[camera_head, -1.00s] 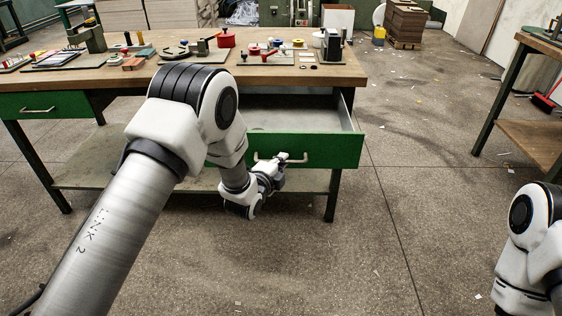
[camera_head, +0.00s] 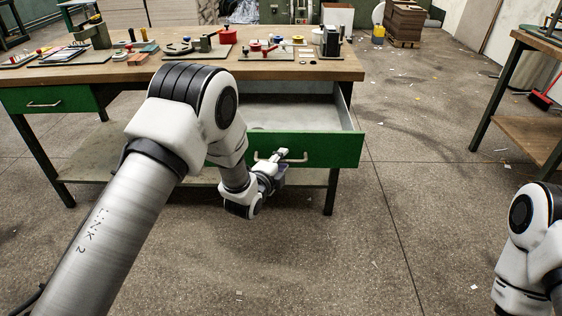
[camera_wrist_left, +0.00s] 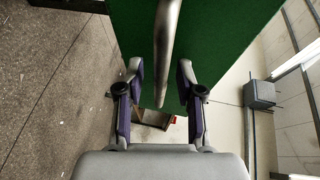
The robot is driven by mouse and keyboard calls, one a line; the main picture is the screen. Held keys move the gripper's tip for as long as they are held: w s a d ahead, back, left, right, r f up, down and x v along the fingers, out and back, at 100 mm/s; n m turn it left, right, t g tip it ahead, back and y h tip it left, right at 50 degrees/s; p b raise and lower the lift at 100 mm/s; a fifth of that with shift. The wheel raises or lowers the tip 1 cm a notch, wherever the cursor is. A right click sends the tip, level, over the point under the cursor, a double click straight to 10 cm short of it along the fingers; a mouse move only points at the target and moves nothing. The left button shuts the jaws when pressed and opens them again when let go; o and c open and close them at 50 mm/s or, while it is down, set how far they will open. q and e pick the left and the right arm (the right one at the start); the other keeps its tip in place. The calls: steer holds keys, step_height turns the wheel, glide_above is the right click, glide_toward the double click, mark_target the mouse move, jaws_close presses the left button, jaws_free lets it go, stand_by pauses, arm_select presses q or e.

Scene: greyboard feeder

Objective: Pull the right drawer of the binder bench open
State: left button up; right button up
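The binder bench (camera_head: 200,73) has its green right drawer (camera_head: 335,150) pulled well out, its grey inside showing. The drawer's bar handle (camera_head: 262,157) is partly hidden by my left gripper (camera_head: 284,154). In the left wrist view, the handle (camera_wrist_left: 166,45) runs between the two fingers of my left gripper (camera_wrist_left: 161,72). The fingers stand apart, with green drawer front showing between each tip and the bar. My right arm shows at the lower right of the head view, but its gripper is out of frame.
The bench's left drawer (camera_head: 45,102) is shut. Tools and fixtures, including a red pot (camera_head: 227,36), stand on the bench top. Another bench (camera_head: 535,135) stands at the right. The floor in front and between the benches is clear apart from scraps.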

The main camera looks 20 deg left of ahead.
arm_select(q)
steer(key=v, duration=1.2)
steer(key=s+a+f+n+g, duration=0.1)
steer(key=s+f+g, duration=0.45)
steer(key=f, duration=0.75)
steer(key=s+a+f+n+g+y, duration=0.1)
steer(key=s+f+n+g, duration=0.4)
steer(key=s, duration=0.6)
steer(key=s+a+f+n+g+y, duration=0.1)
steer(key=s+f+n+g, duration=0.1)
steer(key=s+f+n, duration=0.7)
steer(key=s+n+g, duration=0.4)
steer(key=s, duration=0.5)
step_height(320, 180, up, 19)
steer(key=p, duration=1.8)
steer(key=shift+w+r+t+p, duration=0.2)
steer(key=shift+w+t+p, duration=0.05)
steer(key=shift+t+p, duration=0.1)
